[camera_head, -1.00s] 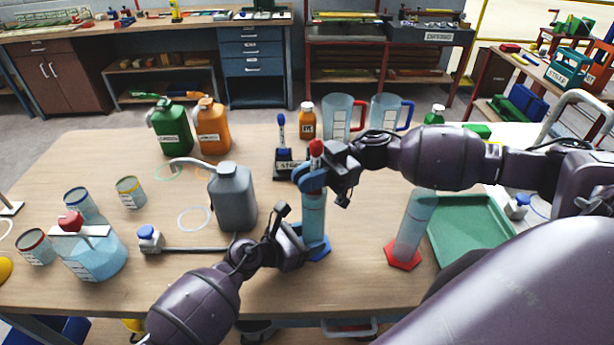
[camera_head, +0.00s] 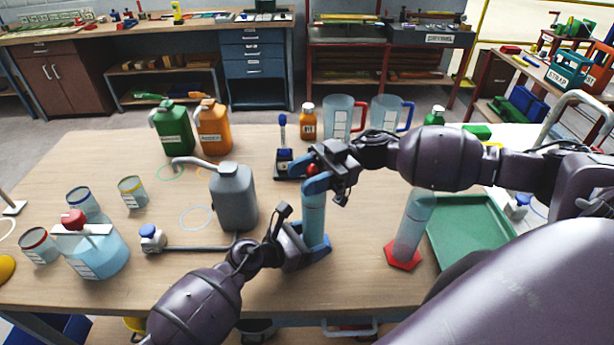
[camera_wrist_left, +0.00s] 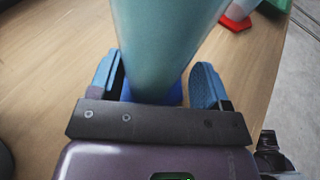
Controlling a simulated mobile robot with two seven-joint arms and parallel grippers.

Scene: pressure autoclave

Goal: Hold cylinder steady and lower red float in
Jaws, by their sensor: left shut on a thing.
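A clear cylinder with pale blue liquid and a blue base (camera_head: 314,218) stands upright near the table's middle. My left gripper (camera_head: 312,242) is shut around its lower part. In the left wrist view the cylinder (camera_wrist_left: 165,40) rises between the blue fingers of this gripper (camera_wrist_left: 160,78). The red float (camera_head: 312,169) shows only as a red top at the cylinder's mouth; the rest is hidden. My right gripper (camera_head: 312,171) is at the mouth, its blue fingers apart on either side of the red top.
A second cylinder with a red base (camera_head: 404,252) stands to the right, beside a green tray (camera_head: 470,222). A grey jug (camera_head: 233,198) stands to the left. A blue-handled tool on a dark stand (camera_head: 284,160) is behind the cylinder. The left front of the table holds several vessels.

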